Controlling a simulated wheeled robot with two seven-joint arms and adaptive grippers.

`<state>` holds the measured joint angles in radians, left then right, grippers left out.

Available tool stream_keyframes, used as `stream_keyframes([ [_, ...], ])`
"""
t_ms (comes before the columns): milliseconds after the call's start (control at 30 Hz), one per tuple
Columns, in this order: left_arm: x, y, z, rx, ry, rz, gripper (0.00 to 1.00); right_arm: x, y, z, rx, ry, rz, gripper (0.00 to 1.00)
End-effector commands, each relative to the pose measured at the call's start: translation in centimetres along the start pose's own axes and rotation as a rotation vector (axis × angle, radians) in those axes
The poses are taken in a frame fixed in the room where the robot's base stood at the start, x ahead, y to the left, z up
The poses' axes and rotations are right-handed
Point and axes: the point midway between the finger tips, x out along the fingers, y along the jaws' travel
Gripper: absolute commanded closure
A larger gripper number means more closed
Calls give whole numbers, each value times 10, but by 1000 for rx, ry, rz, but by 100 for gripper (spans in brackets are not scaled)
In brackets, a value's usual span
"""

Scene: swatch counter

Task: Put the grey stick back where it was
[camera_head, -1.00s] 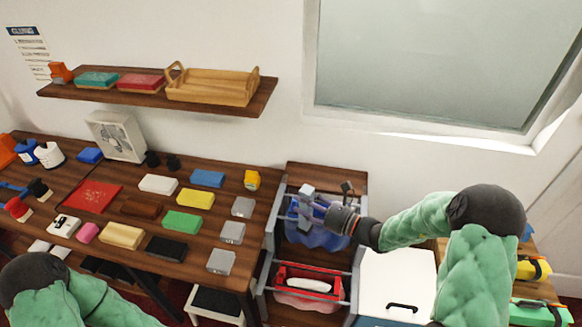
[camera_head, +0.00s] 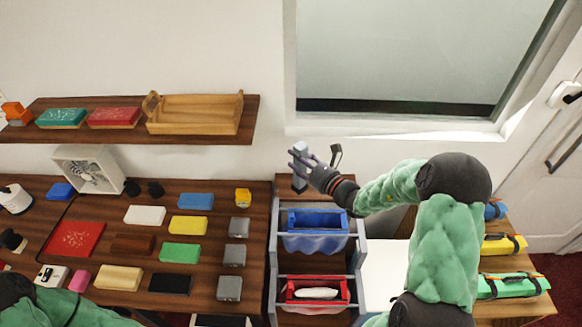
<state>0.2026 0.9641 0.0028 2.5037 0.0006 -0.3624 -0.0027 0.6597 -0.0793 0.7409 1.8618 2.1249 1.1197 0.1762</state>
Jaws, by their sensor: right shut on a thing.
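My right gripper (camera_head: 303,163) is shut on a grey stick (camera_head: 299,182), which stands roughly upright in the fingers. Fingers cover part of the stick. In the picture they show just above the blue bin (camera_head: 318,218) of the rack, in front of the wooden top behind it. I cannot tell the exact height or whether the stick touches anything. My left arm shows at the bottom left, with its gripper out of view.
A red bin (camera_head: 316,283) with a white item sits below the blue one. Left of the rack, the wooden table (camera_head: 205,225) holds coloured blocks and several grey blocks (camera_head: 238,227). A wall shelf (camera_head: 190,136) carries a wooden tray (camera_head: 197,115). A white surface (camera_head: 390,268) lies to the right.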

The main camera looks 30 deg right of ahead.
Motion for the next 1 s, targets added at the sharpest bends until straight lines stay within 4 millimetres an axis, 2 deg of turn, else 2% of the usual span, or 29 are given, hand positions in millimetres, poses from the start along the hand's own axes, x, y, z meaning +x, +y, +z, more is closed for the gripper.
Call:
stream_keyframes([
  [200, 2, -1, 0, 0, 1, 0, 100, 36, -20, -19, 1, 0, 3, 79],
  [500, 7, -2, -1, 0, 1, 0, 100, 66, -38, -60, 0, -1, 1, 79],
  [867, 8, -3, -1, 0, 1, 0, 100, 79, -46, -78, -1, -2, 1, 79],
  [1000, 10, -4, -1, 0, 1, 0, 100, 78, -46, -99, 2, 1, 2, 79],
])
